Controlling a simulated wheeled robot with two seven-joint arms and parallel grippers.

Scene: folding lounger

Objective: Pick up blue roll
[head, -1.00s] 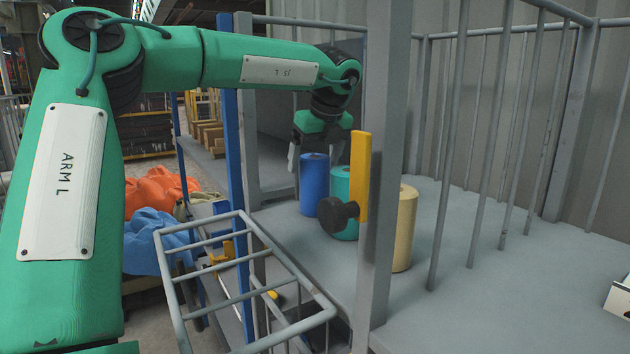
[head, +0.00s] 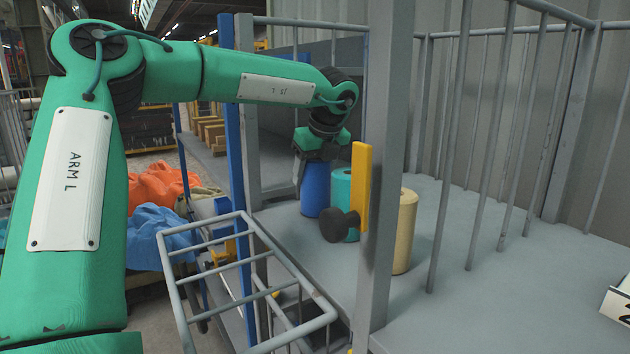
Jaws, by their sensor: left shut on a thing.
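The blue roll (head: 316,190) stands upright on the grey platform (head: 300,252), at the left of a short row of rolls. My left gripper (head: 312,170) points down from above and is shut on the upper part of the blue roll. One finger shows along its left side; the other finger is hidden. A teal roll (head: 341,184) stands just right of it, partly behind a yellow bar with a dark knob. A cream roll (head: 403,232) stands further right, partly behind a grey post. My right gripper is not in view.
The grey post (head: 386,160) with the yellow bar (head: 360,187) and dark knob (head: 339,225) stands in front of the rolls. A barred grey gate (head: 240,270) hangs open at front left.

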